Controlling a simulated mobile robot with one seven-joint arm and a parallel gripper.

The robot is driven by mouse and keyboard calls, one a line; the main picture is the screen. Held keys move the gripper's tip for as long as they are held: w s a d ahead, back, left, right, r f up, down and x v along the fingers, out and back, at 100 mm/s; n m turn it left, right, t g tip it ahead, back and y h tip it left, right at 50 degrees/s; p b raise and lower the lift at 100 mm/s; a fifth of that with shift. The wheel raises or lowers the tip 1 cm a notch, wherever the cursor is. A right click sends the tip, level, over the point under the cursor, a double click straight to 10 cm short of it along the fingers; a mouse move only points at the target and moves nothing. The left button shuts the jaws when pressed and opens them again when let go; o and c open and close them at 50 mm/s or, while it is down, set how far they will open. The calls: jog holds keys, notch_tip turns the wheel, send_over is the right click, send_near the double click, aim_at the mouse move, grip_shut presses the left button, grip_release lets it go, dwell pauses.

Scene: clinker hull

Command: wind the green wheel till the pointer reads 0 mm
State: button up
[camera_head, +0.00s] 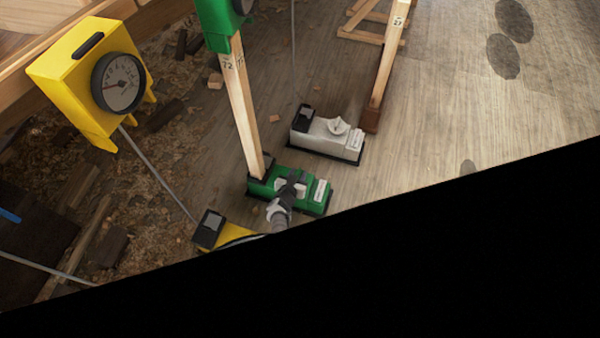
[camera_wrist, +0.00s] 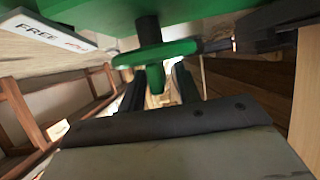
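The green wheel (camera_wrist: 155,53) shows close up in the wrist view, on a dark shaft under a green body, with a green knob (camera_wrist: 156,78) sticking out from it. My gripper (camera_wrist: 158,82) has its two dark fingers apart, one each side of the knob. I cannot tell whether either finger touches it. In the head view my gripper (camera_head: 294,180) is at the green floor unit (camera_head: 318,207) and hides its wheel. A green box (camera_head: 215,22) at the top of the post carries a dial (camera_head: 242,5), mostly cut off, so its pointer cannot be read.
A yellow box (camera_head: 75,65) with a dial (camera_head: 118,83) stands at upper left, its red pointer toward the left. A grey-white floor unit (camera_head: 318,130) with its own wheel stands behind the green one. A yellow unit (camera_head: 232,236) is at left. A wooden post (camera_head: 240,115) rises close by.

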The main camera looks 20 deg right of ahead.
jog(key=shift+c, duration=0.4)
grip_shut()
jog(key=shift+w+a+f+m+g+h+b, duration=0.1)
jog(key=shift+m+g+h+b, duration=0.15)
jog(key=shift+m+g+h, duration=0.15)
jog(key=shift+a+m+g+h+b, duration=0.1)
jog(key=shift+m+g+h+b, duration=0.15)
jog(key=shift+m+h, duration=0.25)
jog(key=shift+d+f+m+g+h+b, duration=0.1)
jog(key=shift+f+m+g+h+b, duration=0.05)
jog(key=shift+m+g+h+b, duration=0.95)
jog(key=m+g+h+b, duration=0.1)
jog(key=m+g+b, duration=0.2)
jog(key=shift+m+g+h+b, duration=0.3)
jog(key=shift+m+g+b, duration=0.3)
jog(key=shift+g+b, duration=0.1)
jog(key=shift+d+r, duration=0.1)
jog(key=shift+r, duration=0.15)
